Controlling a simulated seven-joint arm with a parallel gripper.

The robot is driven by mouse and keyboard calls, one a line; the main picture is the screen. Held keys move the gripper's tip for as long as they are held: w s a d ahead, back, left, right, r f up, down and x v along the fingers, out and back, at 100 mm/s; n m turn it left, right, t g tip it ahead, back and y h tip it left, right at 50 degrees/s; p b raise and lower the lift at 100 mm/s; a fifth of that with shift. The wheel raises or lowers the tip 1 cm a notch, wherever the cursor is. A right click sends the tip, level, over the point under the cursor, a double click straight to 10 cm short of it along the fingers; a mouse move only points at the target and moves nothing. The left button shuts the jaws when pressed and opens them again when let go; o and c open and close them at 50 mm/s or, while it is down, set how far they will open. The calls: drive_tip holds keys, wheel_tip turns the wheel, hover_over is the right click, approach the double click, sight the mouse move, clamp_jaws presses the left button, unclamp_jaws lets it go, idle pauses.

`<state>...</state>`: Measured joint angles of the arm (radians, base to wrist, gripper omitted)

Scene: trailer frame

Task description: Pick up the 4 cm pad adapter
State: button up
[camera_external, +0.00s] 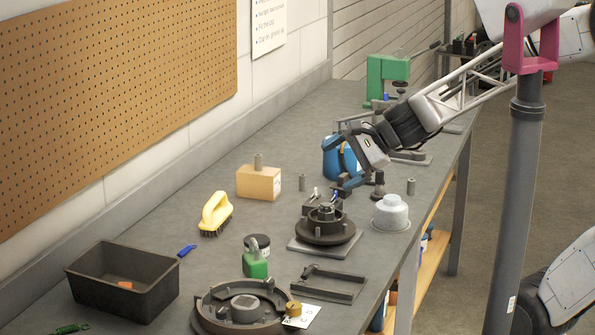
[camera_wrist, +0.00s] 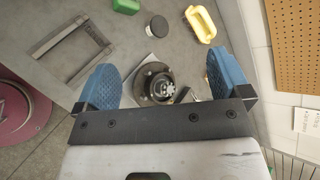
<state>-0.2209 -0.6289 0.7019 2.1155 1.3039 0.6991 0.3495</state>
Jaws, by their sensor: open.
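I cannot tell for sure which piece is the 4 cm pad adapter. My gripper (camera_external: 343,168) is above the bench, just behind the dark hub (camera_external: 325,228). In the wrist view my gripper (camera_wrist: 160,82) shows two blue pads wide apart with nothing held. The hub (camera_wrist: 155,86) appears between and beyond them.
A clear-white domed part (camera_external: 391,213) stands right of the hub. A yellow brush (camera_external: 215,213), a green padlock-like piece (camera_external: 255,262), a flat metal frame (camera_external: 330,284) and a black bin (camera_external: 122,282) lie nearer. Bench left of the hub is partly clear.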

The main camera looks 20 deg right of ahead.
drive_tip(key=w+a+f+m+t, duration=0.4)
drive_tip(key=w+a+f+m, duration=0.5)
drive_tip(key=f+m, duration=0.3)
drive_tip(key=shift+w+m, duration=0.8)
drive_tip(key=shift+m, duration=0.4)
drive_tip(key=shift+f, duration=0.2)
approach(262, 240)
drive_tip(key=x, duration=0.4)
drive_tip(key=shift+f, duration=0.3)
drive_tip(key=shift+w+a, duration=0.35)
drive_tip(key=shift+w+a+f, duration=0.3)
drive_tip(key=shift+w+a, duration=0.1)
drive_tip(key=shift+a, duration=0.05)
drive_tip(key=shift+w+a, duration=0.1)
drive_tip(key=shift+x, duration=2.35)
